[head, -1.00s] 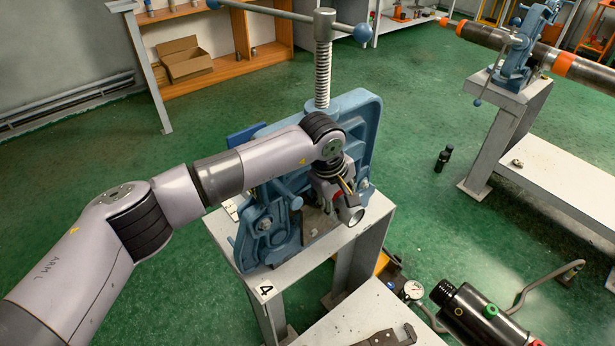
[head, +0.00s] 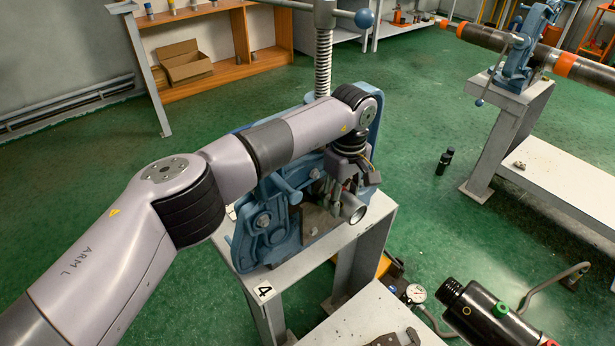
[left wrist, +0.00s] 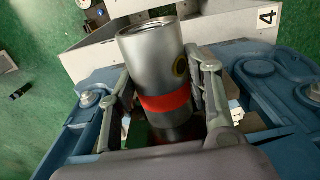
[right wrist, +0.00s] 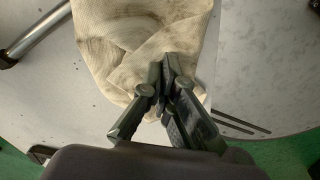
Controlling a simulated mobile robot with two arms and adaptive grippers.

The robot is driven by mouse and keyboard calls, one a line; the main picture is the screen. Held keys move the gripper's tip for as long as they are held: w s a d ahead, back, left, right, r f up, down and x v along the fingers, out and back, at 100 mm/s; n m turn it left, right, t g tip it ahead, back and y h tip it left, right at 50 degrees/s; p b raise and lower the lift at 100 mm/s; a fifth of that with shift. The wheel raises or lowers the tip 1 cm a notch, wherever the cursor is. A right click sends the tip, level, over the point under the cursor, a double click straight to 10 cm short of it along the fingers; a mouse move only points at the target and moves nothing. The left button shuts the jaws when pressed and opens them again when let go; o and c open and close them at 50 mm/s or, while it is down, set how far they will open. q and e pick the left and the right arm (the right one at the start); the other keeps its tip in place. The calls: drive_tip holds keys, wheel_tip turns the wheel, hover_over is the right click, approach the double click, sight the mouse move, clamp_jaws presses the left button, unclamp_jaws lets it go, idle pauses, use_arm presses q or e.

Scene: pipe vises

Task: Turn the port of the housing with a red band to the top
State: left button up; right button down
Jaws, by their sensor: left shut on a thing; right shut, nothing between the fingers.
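The housing is a grey metal cylinder with a red band (left wrist: 166,103); its open end points up in the left wrist view. A port with a yellow ring (left wrist: 181,68) shows near its right side there, close to the right finger. In the head view the housing's open end (head: 354,211) sticks out of the blue pipe vise (head: 262,225), below my left wrist. My left gripper (left wrist: 166,90) is shut on the housing, one finger on each side. My right gripper (right wrist: 168,62) is shut and empty over a beige cloth (right wrist: 140,30); the head view does not show it.
The vise stands on a grey stand (head: 268,278) marked 4. A black cylinder with a green ring (head: 500,309), a gauge (head: 416,293) and a hose are at lower right. A second vise (head: 517,60) holds a pipe at upper right.

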use_arm(q)
drive_tip(key=o, duration=1.3)
drive_tip(key=shift+c, duration=0.2)
use_arm(e)
drive_tip(key=shift+d, duration=0.1)
use_arm(q)
drive_tip(key=shift+f, duration=0.1)
use_arm(e)
drive_tip(key=shift+d, duration=0.1)
